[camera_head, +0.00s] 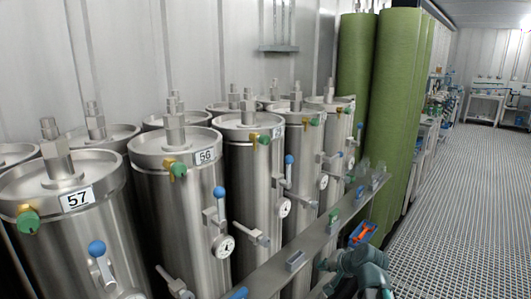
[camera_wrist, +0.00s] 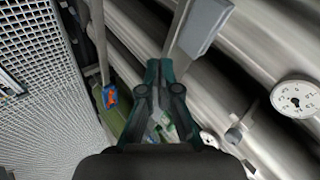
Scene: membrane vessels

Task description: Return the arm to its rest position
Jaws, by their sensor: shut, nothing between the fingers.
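My arm (camera_head: 362,268) shows at the bottom right of the head view, low beside the row of steel vessels. My gripper (camera_wrist: 165,66) points forward in the wrist view. Its dark green fingers are together, with nothing held between them. The gripper is apart from the vessels, and a grey metal rail (camera_wrist: 180,30) with a box-like plate (camera_wrist: 205,22) shows beyond the fingertips. In the head view the gripper's fingers are small and hard to make out.
Steel vessels, including number 57 (camera_head: 68,240) and number 56 (camera_head: 182,215), carry valves and a gauge (camera_head: 223,246). Green cylinders (camera_head: 392,100) stand behind. The grated floor (camera_head: 455,205) at right is clear.

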